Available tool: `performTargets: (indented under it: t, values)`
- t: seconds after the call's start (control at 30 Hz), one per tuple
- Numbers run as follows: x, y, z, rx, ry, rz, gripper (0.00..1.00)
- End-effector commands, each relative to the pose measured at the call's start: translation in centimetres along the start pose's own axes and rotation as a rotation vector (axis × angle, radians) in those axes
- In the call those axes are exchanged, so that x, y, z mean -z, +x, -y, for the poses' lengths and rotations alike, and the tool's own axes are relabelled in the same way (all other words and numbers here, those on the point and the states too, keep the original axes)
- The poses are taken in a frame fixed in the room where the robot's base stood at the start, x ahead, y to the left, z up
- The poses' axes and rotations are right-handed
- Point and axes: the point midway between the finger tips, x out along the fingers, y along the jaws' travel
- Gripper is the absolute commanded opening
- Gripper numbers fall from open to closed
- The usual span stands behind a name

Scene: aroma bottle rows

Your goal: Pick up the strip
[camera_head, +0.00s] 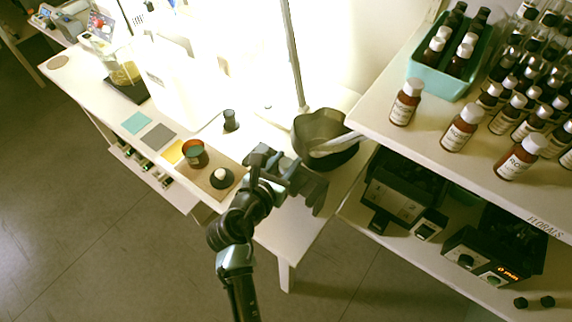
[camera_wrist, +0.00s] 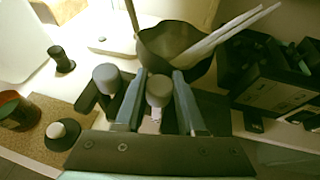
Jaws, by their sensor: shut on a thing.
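My gripper (camera_head: 294,177) is over the right end of the bench. In the wrist view its two blue-grey fingers (camera_wrist: 160,76) are shut about a grey round-topped piece (camera_wrist: 159,90), with a small pale patterned patch below it. I cannot tell whether this piece is part of the strip. Long white strips (camera_wrist: 226,33) lean out of a dark pot (camera_wrist: 170,44) just beyond the fingertips. They also show in the head view (camera_head: 338,143). The lower part of the held piece is hidden by my gripper.
A brown jar (camera_head: 195,154) and a white-knobbed dark piece (camera_head: 221,177) stand left of my gripper. A small dark cylinder (camera_head: 230,121) stands behind. A shelf with bottles (camera_head: 462,128) is at right, black devices (camera_head: 398,192) below it. A thin post (camera_head: 294,55) rises behind the pot.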

Motion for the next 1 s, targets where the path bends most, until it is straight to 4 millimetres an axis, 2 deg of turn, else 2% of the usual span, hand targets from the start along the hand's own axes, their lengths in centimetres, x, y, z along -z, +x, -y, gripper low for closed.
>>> performTargets:
  t: [0.27,0.47,0.67,1.0]
  values:
    - [-0.2,-0.1,0.0,0.0,0.0,0.001,0.03]
    - [-1.8,-0.7,0.0,0.0,0.002,0.002,0.03]
    - [-5.0,-2.0,0.0,-0.001,0.003,0.004,0.03]
    - [-11.4,-4.7,0.0,-0.001,0.004,0.006,0.03]
